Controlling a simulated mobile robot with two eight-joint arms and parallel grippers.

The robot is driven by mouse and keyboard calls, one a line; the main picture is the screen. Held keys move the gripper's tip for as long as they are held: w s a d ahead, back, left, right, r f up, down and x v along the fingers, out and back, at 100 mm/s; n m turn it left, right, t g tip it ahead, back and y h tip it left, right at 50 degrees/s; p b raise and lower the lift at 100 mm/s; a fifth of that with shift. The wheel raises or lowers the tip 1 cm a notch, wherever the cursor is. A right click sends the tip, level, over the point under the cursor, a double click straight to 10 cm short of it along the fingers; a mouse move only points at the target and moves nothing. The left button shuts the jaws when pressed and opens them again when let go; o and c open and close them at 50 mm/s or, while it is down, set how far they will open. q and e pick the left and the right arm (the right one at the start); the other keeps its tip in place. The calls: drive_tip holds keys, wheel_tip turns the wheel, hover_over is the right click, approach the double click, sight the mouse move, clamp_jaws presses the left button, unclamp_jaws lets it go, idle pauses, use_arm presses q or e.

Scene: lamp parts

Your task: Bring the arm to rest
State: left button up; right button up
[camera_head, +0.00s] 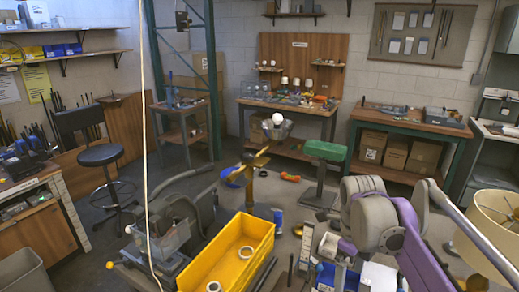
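Nothing that I can be sure is my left arm shows. A brass-coloured stand (250,180) stands near the middle. A white bulb-like ball (277,118) sits above a grey holder (278,130) behind it. A cream lampshade (490,226) is at the right edge, cut off by the frame.
A yellow bin (225,255) with small rings in it fills the lower middle. A grey machine (178,214) stands left of it. A green-topped stand (324,152), a black stool (100,156) and workbenches surround the space. Some floor is clear at the left.

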drive_tip(key=s+a+f+n+t, duration=0.2)
drive_tip(key=s+f+n, duration=0.5)
drive_tip(key=n, duration=0.7)
drive_tip(key=s+a+f+n+t, duration=0.3)
drive_tip(key=s+f+n, duration=0.5)
drive_tip(key=n, duration=0.6)
drive_tip(key=shift+a+f+t+y, duration=0.2)
drive_tip(key=shift+a+t+y, duration=0.15)
drive_tip(key=shift+t, duration=0.35)
